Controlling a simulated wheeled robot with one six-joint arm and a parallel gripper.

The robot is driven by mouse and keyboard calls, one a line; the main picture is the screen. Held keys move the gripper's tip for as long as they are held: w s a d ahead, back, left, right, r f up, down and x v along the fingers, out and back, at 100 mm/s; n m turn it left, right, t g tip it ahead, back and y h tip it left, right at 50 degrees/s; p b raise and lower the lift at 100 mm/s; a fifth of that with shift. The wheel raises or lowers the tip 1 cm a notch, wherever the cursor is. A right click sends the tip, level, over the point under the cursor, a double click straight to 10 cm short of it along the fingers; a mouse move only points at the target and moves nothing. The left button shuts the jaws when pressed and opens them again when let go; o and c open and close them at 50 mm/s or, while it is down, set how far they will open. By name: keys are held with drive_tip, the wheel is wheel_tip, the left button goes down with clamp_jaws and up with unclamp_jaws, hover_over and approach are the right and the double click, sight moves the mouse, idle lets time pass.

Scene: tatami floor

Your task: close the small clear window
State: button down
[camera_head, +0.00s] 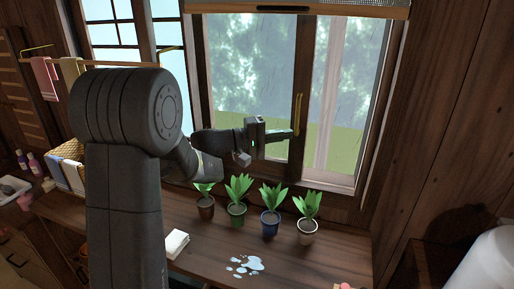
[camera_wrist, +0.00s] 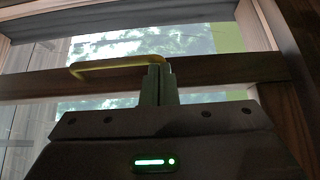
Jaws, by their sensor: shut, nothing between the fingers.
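The clear window (camera_head: 250,75) is in the upper middle of the head view, in a dark wooden frame, with trees and grass behind it. Its sash has an upright yellow handle (camera_head: 298,115) on the right stile. To the right of that stile is another bright strip with a pale upright post; I cannot tell if glass fills it. My gripper (camera_head: 292,134) is at the lower end of the handle. In the wrist view the shut fingers (camera_wrist: 158,84) are beside one end of the yellow handle (camera_wrist: 110,64), not around it; I cannot tell if they touch.
Several potted plants (camera_head: 270,222) stand on the wooden counter (camera_head: 205,268) below the window. A gridded window (camera_head: 110,35) and a towel rail with towels (camera_head: 45,78) are left.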

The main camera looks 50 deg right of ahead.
drive_tip(key=s+d+b, duration=0.3)
drive_tip(key=s+b, duration=0.2)
drive_tip(key=s, duration=0.2)
drive_tip(key=s+d+b, duration=0.3)
drive_tip(key=s+b, duration=0.2)
drive_tip(key=s, duration=0.3)
drive_tip(key=shift+s+d, duration=0.15)
drive_tip(key=shift+r, duration=0.1)
